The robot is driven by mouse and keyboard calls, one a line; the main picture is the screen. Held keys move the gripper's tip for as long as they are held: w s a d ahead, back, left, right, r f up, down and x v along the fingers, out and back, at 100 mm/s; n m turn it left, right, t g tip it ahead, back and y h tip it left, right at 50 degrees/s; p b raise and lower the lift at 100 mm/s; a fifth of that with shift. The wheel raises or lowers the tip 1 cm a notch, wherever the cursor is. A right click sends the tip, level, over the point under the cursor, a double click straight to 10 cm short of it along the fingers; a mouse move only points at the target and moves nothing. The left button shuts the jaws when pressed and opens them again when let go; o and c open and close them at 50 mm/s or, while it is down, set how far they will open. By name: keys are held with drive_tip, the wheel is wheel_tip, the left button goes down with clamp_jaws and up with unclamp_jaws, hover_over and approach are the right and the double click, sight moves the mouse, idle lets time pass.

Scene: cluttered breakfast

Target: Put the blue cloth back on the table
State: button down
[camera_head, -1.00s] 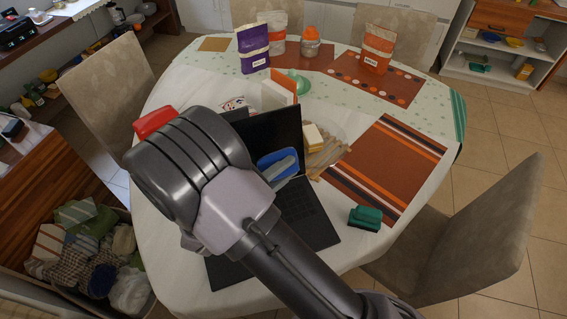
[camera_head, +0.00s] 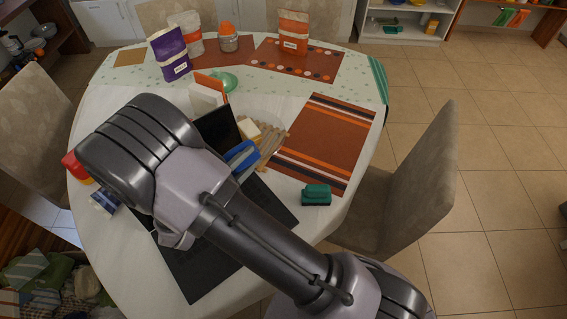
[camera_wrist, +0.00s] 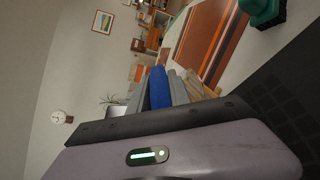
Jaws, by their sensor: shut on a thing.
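The blue cloth (camera_head: 241,156) shows as a folded blue piece above the laptop in the head view, beside grey finger parts. In the wrist view the blue cloth (camera_wrist: 158,88) stands upright between the grey fingers of my gripper (camera_wrist: 167,80), which is shut on it. My arm hides most of the gripper in the head view. The cloth appears held above the table (camera_head: 340,205), over the laptop area; its exact height is hard to tell.
An open black laptop (camera_head: 195,268) lies below my arm. A chair (camera_head: 415,185) stands at the right. Bare white tabletop shows around the sponge.

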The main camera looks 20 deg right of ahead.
drive_tip(key=w+d+n+g+p, duration=0.2)
drive_tip(key=w+d+n+p, duration=0.15)
drive_tip(key=d, duration=0.35)
drive_tip(key=n+g+p, duration=0.2)
drive_tip(key=n, duration=0.3)
hover_over(296, 169)
wheel_tip(296, 169, down, 2)
drive_tip(key=f, duration=0.1)
drive_tip(key=shift+n+y, duration=0.25)
drive_tip(key=shift+y, duration=0.05)
wheel_tip(296, 169, down, 10)
drive_tip(key=b, duration=0.3)
drive_tip(key=shift+f, duration=0.15)
drive_tip(key=c, duration=1.2)
unclamp_jaws()
drive_tip(key=shift+w, duration=0.1)
